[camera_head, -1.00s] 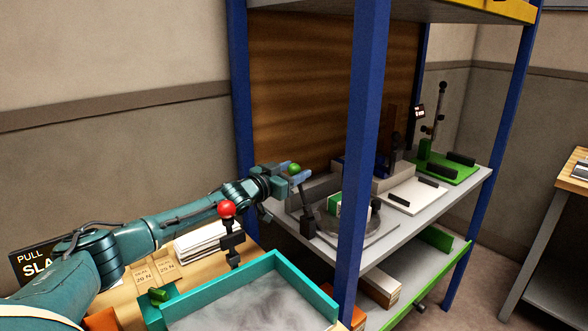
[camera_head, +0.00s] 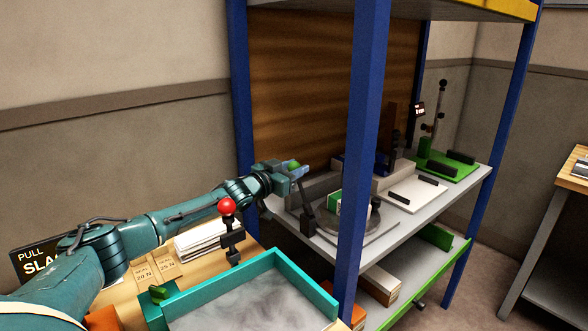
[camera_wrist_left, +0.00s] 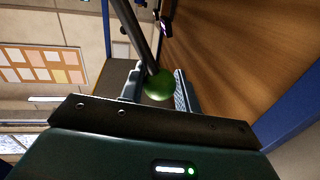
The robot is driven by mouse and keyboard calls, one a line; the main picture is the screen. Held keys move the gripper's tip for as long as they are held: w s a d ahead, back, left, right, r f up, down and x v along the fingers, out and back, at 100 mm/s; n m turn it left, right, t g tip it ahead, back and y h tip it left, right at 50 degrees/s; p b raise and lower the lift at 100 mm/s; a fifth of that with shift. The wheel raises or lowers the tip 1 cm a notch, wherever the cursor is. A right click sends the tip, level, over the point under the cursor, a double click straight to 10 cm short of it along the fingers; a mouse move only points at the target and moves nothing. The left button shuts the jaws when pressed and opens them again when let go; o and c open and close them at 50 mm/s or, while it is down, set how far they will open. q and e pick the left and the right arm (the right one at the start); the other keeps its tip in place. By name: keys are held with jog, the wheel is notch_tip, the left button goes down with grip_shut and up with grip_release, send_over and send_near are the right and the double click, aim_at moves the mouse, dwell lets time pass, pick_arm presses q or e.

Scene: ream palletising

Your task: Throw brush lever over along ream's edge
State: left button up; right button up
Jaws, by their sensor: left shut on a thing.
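The brush lever is a dark bar (camera_head: 306,200) with a green ball knob (camera_head: 294,166) at its top, standing at the left end of the grey shelf. My left gripper (camera_head: 296,169) is shut on the knob. In the left wrist view the green knob (camera_wrist_left: 158,85) sits between the two fingers, and the dark rod (camera_wrist_left: 137,35) runs up and left from it. My right gripper is not in view.
The blue rack post (camera_head: 366,120) rises in front of the shelf. White paper (camera_head: 205,238) lies on the wooden bench. A white board and a green base sit farther right.

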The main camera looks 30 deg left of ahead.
aim_at(300, 184)
pick_arm(q)
jog(key=shift+d, duration=0.1)
grip_shut()
jog(key=shift+s+d, duration=0.1)
jog(key=shift+d, duration=0.1)
jog(key=shift+s+d+r+m, duration=0.3)
jog(key=shift+d+m, duration=0.2)
jog(key=shift+m, duration=0.2)
jog(key=shift+s+d+r+m, duration=0.15)
jog(key=shift+d+r+m, duration=0.15)
jog(key=shift+d+m, duration=0.3)
jog(key=shift+a, duration=0.1)
jog(key=o, duration=1.1)
grip_release()
